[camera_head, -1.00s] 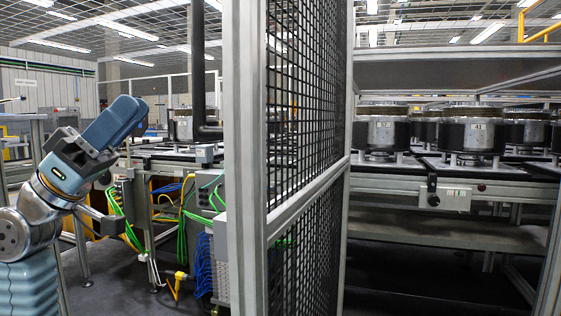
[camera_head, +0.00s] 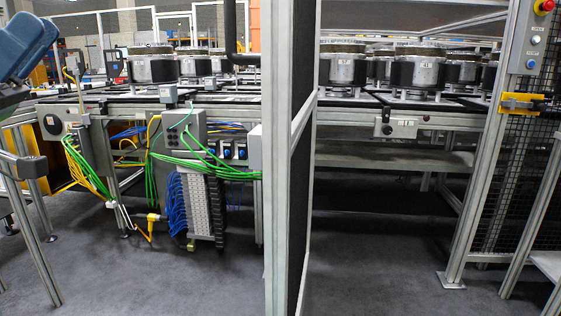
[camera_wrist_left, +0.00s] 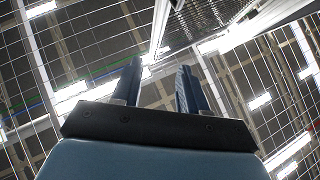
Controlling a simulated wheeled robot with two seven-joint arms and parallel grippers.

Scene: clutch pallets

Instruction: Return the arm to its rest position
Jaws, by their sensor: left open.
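My left gripper (camera_wrist_left: 159,82) shows in the left wrist view with its two dark fingers apart and nothing between them. It points up toward ceiling lights and metal grid work. In the head view only a blue-grey part of my left arm (camera_head: 27,45) shows at the upper left edge, raised above the floor. The fingertips cannot be made out there. My right gripper is not in view.
A grey fence post (camera_head: 276,190) stands upright in the middle. Behind it, metal clutch drums (camera_head: 421,72) sit on a conveyor frame (camera_head: 345,117). Green cables (camera_head: 88,170) hang at the left. A control box (camera_head: 530,40) is at the right. Grey floor (camera_head: 375,270) lies clear in front.

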